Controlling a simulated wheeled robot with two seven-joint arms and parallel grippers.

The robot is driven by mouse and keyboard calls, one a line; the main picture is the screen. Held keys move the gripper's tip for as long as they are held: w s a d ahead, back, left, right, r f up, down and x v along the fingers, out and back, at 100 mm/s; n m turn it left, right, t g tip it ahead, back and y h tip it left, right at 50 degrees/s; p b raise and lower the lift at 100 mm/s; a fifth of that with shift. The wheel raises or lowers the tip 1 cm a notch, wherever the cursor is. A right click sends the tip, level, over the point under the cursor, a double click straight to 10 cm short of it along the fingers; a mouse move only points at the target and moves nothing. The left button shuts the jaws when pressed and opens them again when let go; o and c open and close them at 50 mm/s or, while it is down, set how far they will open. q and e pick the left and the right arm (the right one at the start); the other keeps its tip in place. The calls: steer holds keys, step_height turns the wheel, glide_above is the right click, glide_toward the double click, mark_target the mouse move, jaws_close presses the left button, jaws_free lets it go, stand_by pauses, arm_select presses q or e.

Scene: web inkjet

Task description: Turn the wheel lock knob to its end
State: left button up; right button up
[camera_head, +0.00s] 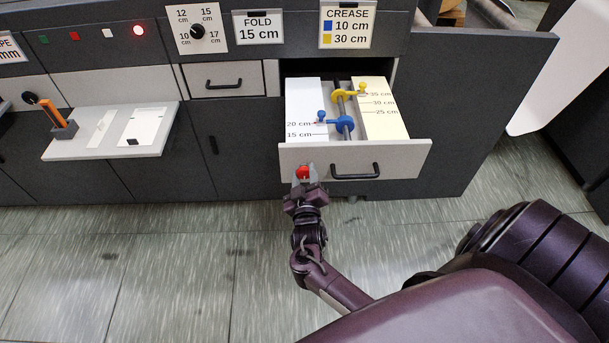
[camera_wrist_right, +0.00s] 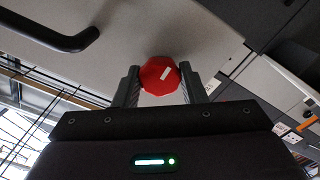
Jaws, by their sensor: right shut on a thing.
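The red wheel lock knob (camera_head: 303,172) sits on the front face of the open drawer (camera_head: 405,160), left of the drawer's black handle (camera_head: 355,171). In the right wrist view the knob (camera_wrist_right: 159,76) is a faceted red knob with a white mark that slants toward the upper right. My right gripper (camera_head: 304,177) is shut on the knob, with one finger on each side of it; the fingers also show in the right wrist view (camera_wrist_right: 158,86). My left gripper is not in view.
The drawer holds a blue wheel (camera_head: 344,125) and a yellow wheel (camera_head: 342,96) on a shaft between scales marked in centimetres. Signs read FOLD 15 cm (camera_head: 260,27) and CREASE 10 cm, 30 cm (camera_head: 347,24). A pale shelf (camera_head: 90,150) juts out at left. The floor in front is clear.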

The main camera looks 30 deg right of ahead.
steer(key=shift+f, duration=0.1)
steer(key=o, duration=1)
steer(key=b+v, duration=0.1)
steer(key=v, duration=0.7)
steer(key=shift+w, duration=0.1)
